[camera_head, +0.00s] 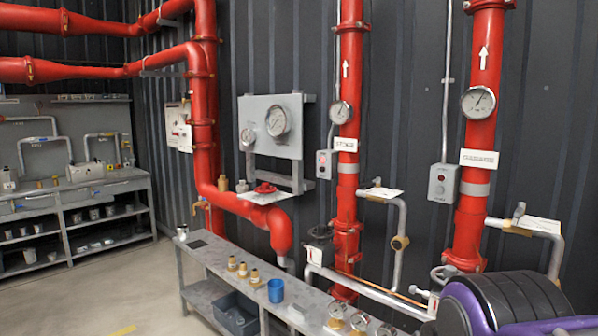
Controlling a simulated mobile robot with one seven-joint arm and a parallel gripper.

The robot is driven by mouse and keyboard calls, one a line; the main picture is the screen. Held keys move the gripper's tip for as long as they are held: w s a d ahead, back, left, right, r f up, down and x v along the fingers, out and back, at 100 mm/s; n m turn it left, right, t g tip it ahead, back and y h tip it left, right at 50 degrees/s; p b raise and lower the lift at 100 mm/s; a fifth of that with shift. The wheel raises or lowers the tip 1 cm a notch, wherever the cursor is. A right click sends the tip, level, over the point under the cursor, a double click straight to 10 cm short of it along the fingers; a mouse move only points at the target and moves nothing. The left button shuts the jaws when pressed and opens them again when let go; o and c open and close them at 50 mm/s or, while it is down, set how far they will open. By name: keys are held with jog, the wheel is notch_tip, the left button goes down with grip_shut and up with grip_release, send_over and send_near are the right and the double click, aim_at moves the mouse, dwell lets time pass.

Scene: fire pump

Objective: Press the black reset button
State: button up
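A grey control box (443,183) is mounted beside the right red pipe. It has a round red part near its top and a small dark spot below it (439,191), which may be the black button but is too small to tell. A second, smaller grey box (325,164) is beside the middle red pipe, with a reddish lit part on its left; I cannot make out a black button there. My gripper is not in view. Only a black and purple part of my own arm shows at the lower right.
A grey bench (215,262) runs below the pipes, holding a blue cup (275,290), brass fittings (243,269) and gauges. Thin side pipes with valves (400,243) stick out near the right box. Shelves (75,218) stand far left; the floor (110,290) between is clear.

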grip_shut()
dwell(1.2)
